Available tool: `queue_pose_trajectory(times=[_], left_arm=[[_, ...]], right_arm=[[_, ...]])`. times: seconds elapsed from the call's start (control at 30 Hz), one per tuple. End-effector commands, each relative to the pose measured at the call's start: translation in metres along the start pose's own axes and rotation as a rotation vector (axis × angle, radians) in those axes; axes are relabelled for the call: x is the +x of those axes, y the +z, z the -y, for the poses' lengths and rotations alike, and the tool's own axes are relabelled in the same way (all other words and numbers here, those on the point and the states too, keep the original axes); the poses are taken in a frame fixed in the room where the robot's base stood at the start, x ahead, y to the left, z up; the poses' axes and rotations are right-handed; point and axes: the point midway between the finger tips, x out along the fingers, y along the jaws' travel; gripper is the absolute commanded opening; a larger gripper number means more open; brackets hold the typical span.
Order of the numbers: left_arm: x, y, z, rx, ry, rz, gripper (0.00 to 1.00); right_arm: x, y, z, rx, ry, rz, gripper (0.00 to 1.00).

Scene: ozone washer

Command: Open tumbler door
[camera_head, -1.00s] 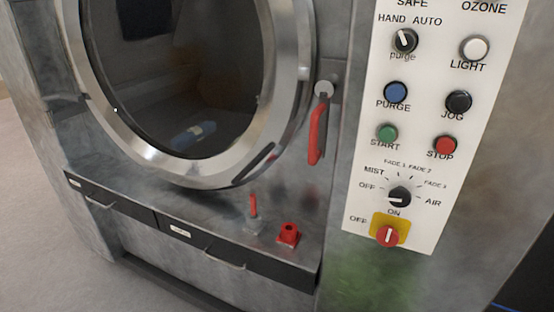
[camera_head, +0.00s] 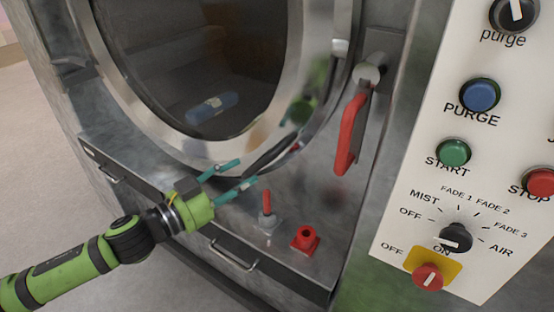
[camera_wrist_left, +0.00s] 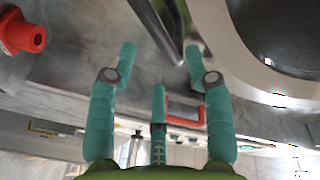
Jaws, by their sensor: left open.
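The tumbler door is a round dark window (camera_head: 190,60) in a broad shiny metal ring (camera_head: 296,60), and it looks shut. A dark curved bar handle (camera_head: 272,154) sits on the ring's lower right. My left gripper (camera_head: 246,172), green with teal fingers, is open just left of and below this bar. In the left wrist view, the bar (camera_wrist_left: 160,30) runs between the spread fingertips of my gripper (camera_wrist_left: 160,52); I cannot tell whether they touch it. A red lever (camera_head: 350,132) hangs from a round pivot right of the door. My right gripper is not in view.
A drawer handle (camera_head: 231,255) is under the ledge. The white control panel (camera_head: 400,235) stands at right. Open floor (camera_head: 35,130) lies left.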

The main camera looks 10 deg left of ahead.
Motion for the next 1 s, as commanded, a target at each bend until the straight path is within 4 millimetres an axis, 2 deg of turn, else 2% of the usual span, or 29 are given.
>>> queue_pose_trajectory(times=[0.5,0.67,0.9,0.93,0.97,1.0], left_arm=[[0.059,-0.001,0.003,0.000,-0.004,0.001,0.51],[0.066,0.000,0.001,0.001,-0.003,0.001,0.51],[0.067,0.001,0.001,0.001,-0.002,0.002,0.51],[0.067,0.001,0.001,0.001,-0.002,0.002,0.43],[0.067,0.001,0.001,0.001,-0.002,0.002,0.31],[0.067,0.001,0.000,0.001,-0.002,0.002,0.15]], right_arm=[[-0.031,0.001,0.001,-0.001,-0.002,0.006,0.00],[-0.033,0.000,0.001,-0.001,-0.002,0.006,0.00],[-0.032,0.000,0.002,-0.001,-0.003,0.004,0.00],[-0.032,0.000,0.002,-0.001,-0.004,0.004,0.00],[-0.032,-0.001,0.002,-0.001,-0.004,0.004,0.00],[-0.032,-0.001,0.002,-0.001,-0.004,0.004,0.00]])
